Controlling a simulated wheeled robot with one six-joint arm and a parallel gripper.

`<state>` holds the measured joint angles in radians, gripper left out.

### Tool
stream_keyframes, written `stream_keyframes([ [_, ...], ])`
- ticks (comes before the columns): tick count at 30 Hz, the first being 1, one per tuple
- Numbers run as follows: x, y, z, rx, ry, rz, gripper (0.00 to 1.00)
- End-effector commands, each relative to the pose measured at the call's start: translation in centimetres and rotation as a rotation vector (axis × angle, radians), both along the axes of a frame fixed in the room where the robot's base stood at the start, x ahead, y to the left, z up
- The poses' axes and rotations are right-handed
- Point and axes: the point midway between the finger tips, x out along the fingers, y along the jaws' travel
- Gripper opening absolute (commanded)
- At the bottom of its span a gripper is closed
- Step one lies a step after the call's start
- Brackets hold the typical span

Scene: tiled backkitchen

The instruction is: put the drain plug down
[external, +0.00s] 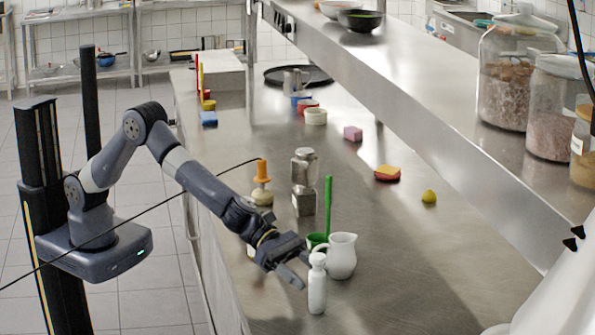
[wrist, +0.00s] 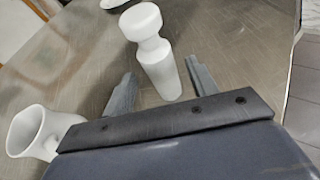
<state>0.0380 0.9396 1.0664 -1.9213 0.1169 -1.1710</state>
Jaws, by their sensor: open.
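The drain plug, which I take to be the white piece with a rounded head, a narrow neck and a tapering body (external: 317,288), appears to stand upright on the steel counter near its front. My gripper (external: 304,271) is beside it, with its fingers pointing at it. In the wrist view the plug (wrist: 160,70) shows between the two spread fingers of my gripper (wrist: 160,72). The fingers are open, with a visible gap on the plug's left side.
A metal-topped shaker (external: 304,181) and an orange-topped piece (external: 262,184) stand farther back. The counter right of the jug is clear up to a lemon (external: 429,197).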

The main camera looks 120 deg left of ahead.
Motion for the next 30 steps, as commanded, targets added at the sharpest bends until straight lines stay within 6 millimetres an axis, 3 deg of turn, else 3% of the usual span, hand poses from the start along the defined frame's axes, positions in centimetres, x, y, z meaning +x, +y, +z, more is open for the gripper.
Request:
stream_keyframes([
  [9,-3.9,0.7,1.6,0.001,-0.002,0.000,0.56],
  [15,-5.4,0.9,2.2,0.001,-0.001,0.000,0.56],
  [30,-5.8,0.9,2.4,0.000,0.000,0.000,0.56],
])
